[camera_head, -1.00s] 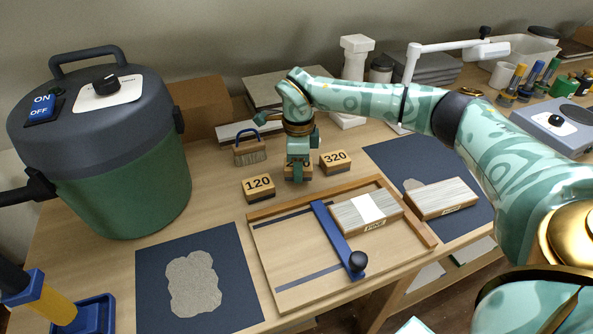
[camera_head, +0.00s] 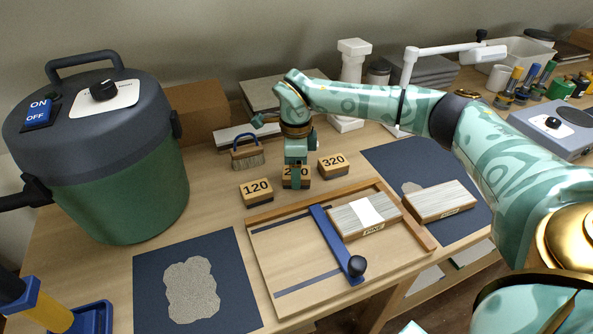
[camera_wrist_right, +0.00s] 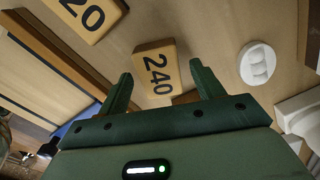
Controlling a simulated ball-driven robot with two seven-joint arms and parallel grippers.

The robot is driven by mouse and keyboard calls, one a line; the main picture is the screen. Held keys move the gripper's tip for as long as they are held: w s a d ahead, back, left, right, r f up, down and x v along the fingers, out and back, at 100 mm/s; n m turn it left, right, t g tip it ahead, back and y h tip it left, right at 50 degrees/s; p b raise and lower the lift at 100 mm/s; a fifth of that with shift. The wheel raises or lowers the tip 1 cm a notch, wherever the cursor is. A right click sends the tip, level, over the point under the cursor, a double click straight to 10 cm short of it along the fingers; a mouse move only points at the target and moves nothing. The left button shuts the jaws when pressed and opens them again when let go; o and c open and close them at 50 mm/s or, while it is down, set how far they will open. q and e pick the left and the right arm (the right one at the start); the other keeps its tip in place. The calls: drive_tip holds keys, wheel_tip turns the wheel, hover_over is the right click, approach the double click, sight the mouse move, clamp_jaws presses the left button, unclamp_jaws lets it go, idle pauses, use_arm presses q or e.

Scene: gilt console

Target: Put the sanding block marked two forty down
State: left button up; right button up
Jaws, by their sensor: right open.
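The sanding block marked 240 (camera_head: 304,182) stands on the bench between the 120 block (camera_head: 257,193) and the 320 block (camera_head: 333,165). My right gripper (camera_head: 296,184) reaches down over it from above and hides part of its face. In the right wrist view the 240 block (camera_wrist_right: 156,73) lies between and just beyond the tips of my open green fingers (camera_wrist_right: 164,74), with bench wood visible around it. A neighbouring block (camera_wrist_right: 86,16), its number partly cut off, is at the top left there. My left gripper is not in view.
A wooden tray (camera_head: 285,270) with a blue bar (camera_head: 335,243) and a PINE block (camera_head: 365,215) lies in front. A green and grey canister (camera_head: 120,195) fills the left. A dark mat (camera_head: 235,300) lies front left.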

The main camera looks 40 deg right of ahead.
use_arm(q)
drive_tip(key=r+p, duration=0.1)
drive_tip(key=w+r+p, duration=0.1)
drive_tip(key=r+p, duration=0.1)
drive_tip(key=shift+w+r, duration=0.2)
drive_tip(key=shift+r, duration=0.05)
use_arm(e)
wheel_tip(320, 180, up, 10)
drive_tip(key=shift+r, duration=0.25)
